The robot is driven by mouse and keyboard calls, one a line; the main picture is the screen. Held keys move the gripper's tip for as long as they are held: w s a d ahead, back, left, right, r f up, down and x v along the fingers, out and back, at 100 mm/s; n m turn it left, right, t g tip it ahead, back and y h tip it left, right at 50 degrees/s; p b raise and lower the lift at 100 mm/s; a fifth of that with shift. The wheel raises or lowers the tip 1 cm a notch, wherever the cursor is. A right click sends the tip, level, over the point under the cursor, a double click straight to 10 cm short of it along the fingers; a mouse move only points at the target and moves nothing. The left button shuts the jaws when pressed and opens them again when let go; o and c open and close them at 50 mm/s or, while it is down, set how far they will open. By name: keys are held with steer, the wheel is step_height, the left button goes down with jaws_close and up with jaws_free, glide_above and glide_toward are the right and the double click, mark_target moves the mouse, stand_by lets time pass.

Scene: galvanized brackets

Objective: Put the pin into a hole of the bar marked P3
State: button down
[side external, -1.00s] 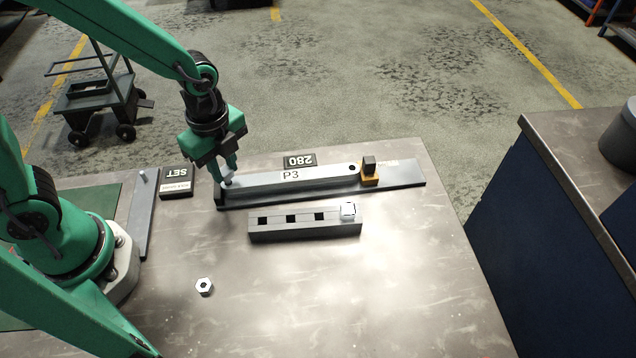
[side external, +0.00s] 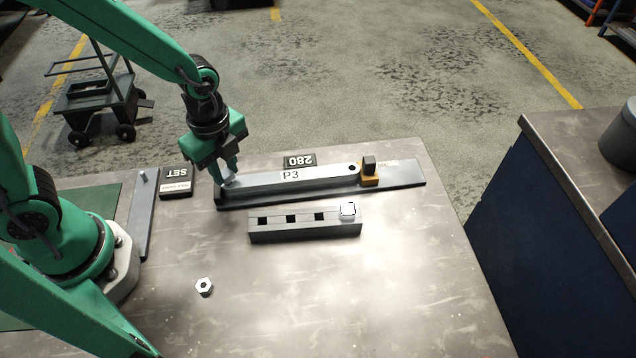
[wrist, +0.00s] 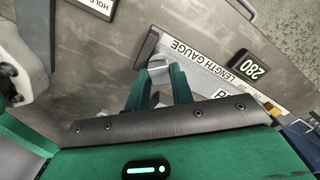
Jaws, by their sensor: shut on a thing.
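The bar marked P3 (side external: 320,176), pale metal, lies lengthwise on the dark length gauge (side external: 400,180). A dark round hole shows at its right end; its left end is partly hidden by my gripper. My gripper (side external: 231,177) is at that left end, pointing down, shut on the pin (side external: 229,184). Little of the pin shows in the side view. In the wrist view a pale metal piece, seemingly the pin (wrist: 157,70), is at my fingertips (wrist: 158,82), close to the bar's end. I cannot tell whether the pin is in the hole or above it.
An orange stop (side external: 369,178) with a dark top stands at the bar's right end. A grey block with square holes (side external: 305,228) holds a pale square piece (side external: 347,209). A nut (side external: 204,287) lies in front. The 280 (side external: 299,160) and SET (side external: 177,180) plates lie behind and left.

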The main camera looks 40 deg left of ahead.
steer(key=shift+f, duration=0.5)
stand_by(0.4)
steer(key=c, duration=1.1)
jaws_free()
steer(key=shift+c, duration=0.2)
steer(key=shift+r, duration=0.1)
steer(key=shift+r, duration=2.9)
